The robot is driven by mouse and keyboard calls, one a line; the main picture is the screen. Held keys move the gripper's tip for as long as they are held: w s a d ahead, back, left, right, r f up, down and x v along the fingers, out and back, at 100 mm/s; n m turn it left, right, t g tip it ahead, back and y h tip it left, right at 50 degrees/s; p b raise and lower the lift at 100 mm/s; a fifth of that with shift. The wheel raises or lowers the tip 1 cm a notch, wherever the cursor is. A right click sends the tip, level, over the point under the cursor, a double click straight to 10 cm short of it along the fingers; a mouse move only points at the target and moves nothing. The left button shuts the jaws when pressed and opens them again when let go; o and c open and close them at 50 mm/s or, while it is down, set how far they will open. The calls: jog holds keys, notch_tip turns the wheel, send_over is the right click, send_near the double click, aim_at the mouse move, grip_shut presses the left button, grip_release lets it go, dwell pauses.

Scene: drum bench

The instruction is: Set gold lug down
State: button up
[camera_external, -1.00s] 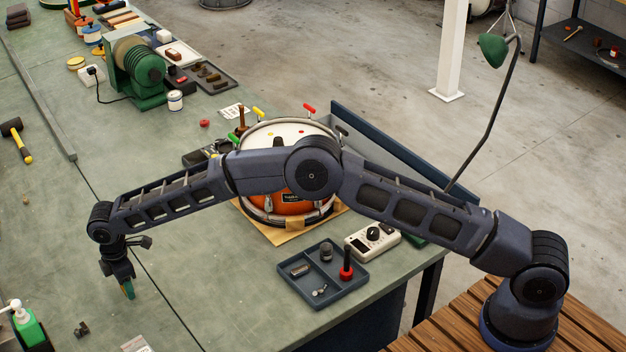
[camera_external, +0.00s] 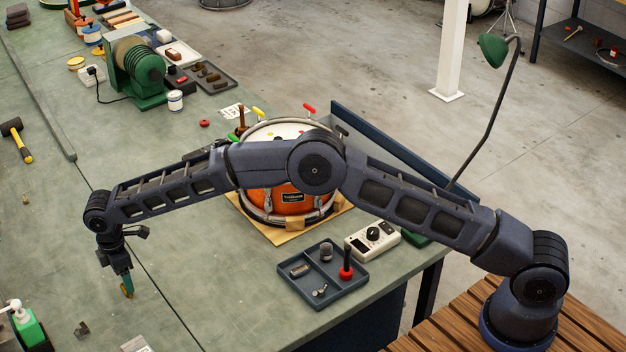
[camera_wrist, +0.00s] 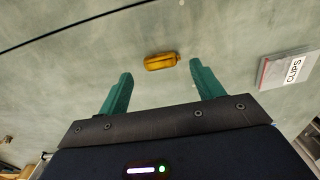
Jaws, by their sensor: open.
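The gold lug (camera_wrist: 160,61) lies on the green bench mat in the wrist view, just beyond and between my fingertips. It shows clear mat on either side and touches neither finger there. My gripper (camera_wrist: 160,68) is open, its two green fingers spread wide and empty. In the external view my gripper (camera_external: 124,283) points down over the left front part of the bench. A bit of the gold lug (camera_external: 127,292) shows at the fingertips there, mostly hidden by them.
An orange drum (camera_external: 287,200) and a divided tray (camera_external: 318,296) are to the right. The mat around the lug is clear.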

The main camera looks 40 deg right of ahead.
notch_tip(320, 180, up, 9)
jog(key=shift+f, duration=0.15)
